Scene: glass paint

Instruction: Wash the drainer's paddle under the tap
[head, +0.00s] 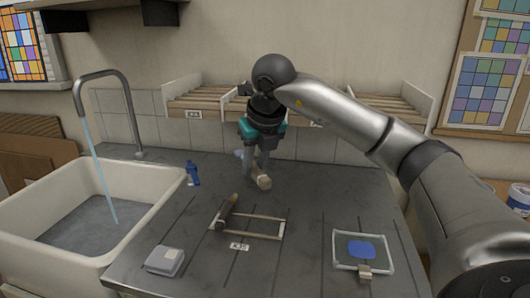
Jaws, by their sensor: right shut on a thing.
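My right gripper (257,165) points down above the middle of the counter, shut on a small beige-handled tool (264,182). This looks like the paddle; its pale blue-white end (239,154) shows partly behind the fingers, and the rest is hidden. The tap (106,76) at the left is a tall bent metal spout. A pale blue stream of water (98,165) runs from it into the white sink (140,215). The held tool is well to the right of the stream. My left gripper is out of view.
A labelled wooden frame (262,236) holds a dark tool with a wooden handle. A blue bottle (193,174) stands near the sink, a grey box (164,261) at the front. A blue-painted panel (362,250) lies right. Wooden racks (205,106) line the wall.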

